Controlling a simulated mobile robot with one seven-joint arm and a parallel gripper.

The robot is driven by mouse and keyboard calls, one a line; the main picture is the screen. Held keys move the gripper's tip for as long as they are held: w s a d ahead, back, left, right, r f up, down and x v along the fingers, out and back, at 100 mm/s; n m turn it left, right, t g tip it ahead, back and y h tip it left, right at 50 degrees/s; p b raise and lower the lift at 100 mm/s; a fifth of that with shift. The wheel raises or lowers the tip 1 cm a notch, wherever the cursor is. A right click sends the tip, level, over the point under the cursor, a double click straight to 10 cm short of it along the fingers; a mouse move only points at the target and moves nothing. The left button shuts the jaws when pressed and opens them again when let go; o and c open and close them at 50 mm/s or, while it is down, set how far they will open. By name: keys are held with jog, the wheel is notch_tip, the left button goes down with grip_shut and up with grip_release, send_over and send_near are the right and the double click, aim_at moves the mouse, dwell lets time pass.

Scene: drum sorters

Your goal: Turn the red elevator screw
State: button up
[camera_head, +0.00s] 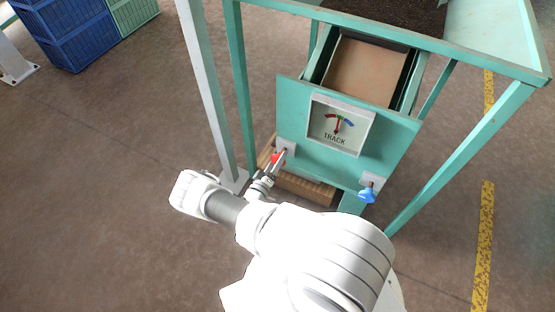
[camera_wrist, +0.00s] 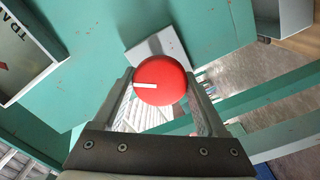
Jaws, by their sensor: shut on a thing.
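The red elevator screw (camera_wrist: 160,82) is a round red knob with a white line across its left half, seen large in the wrist view. It sits on a grey bracket (camera_wrist: 154,50) on the green panel. In the head view the red screw (camera_head: 277,158) shows small at the panel's lower left. My gripper (camera_wrist: 160,92) has one finger on each side of the knob and is shut on it. In the head view my gripper (camera_head: 268,178) is at the screw, partly hidden by my arm. A dial marked TRACK (camera_head: 338,124) is on the panel; its pointer stands near the middle.
A blue knob (camera_head: 367,194) is on a bracket at the panel's lower right. Green frame legs (camera_head: 243,95) and a grey post (camera_head: 207,90) stand close to my arm. A wooden block (camera_head: 305,188) lies under the panel. Open floor is at left.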

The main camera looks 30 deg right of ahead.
jog(key=shift+a, duration=0.1)
jog(key=o, duration=1.3)
jog(key=p+v, duration=0.3)
jog(key=v, duration=1.4)
jog(key=shift+s+a, duration=0.1)
jog(key=shift+a, duration=0.05)
